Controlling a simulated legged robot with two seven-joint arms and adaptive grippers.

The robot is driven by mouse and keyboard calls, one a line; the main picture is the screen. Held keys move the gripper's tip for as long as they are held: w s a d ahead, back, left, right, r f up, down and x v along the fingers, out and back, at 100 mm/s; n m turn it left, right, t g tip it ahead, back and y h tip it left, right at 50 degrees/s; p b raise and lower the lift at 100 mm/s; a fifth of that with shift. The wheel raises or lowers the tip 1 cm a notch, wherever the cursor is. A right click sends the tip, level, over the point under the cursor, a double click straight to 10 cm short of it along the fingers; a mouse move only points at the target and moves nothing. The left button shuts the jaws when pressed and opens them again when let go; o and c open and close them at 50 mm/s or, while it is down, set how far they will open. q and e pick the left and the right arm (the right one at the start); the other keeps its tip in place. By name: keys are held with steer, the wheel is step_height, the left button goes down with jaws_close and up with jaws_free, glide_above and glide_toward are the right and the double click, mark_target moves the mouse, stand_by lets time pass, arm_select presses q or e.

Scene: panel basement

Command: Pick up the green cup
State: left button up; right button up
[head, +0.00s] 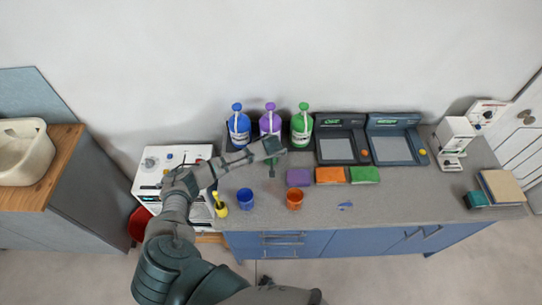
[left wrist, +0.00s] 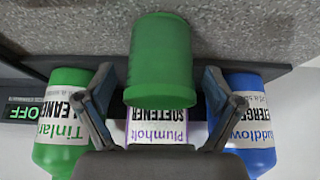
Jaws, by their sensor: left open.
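The green cup (left wrist: 161,60) stands in the middle of the left wrist view, which shows the scene upside down. My left gripper (left wrist: 157,88) is open, with one finger on each side of the cup and visible gaps between them. In the head view my left gripper (head: 272,160) is over the back left of the counter, in front of the bottles. The cup is mostly hidden by the gripper there. My right gripper is not in view.
Blue (head: 239,128), purple (head: 270,124) and green (head: 302,125) bottles stand behind the gripper. A blue cup (head: 245,199), an orange cup (head: 295,199) and purple, orange and green blocks (head: 364,175) are nearer the front. The counter's front right (head: 410,202) is clear.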

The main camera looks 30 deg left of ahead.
arm_select(q)
steer(key=shift+a, duration=0.15)
steer(key=c, duration=1)
steer(key=shift+d, duration=0.2)
steer(key=c, duration=0.4)
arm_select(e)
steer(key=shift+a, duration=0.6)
arm_select(q)
steer(key=shift+s+r, duration=0.1)
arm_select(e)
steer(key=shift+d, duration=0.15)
arm_select(q)
steer(key=shift+s+d+r, duration=0.15)
steer(key=shift+s+r, duration=0.05)
steer(key=shift+r, duration=0.05)
step_height(320, 180, up, 6)
steer(key=s+d+b, duration=0.1)
steer(key=s+d, duration=0.4)
steer(key=s, duration=0.3)
steer(key=s+d+b, duration=0.1)
steer(key=s+d, duration=0.4)
steer(key=s, duration=0.3)
steer(key=shift+s+r, duration=0.2)
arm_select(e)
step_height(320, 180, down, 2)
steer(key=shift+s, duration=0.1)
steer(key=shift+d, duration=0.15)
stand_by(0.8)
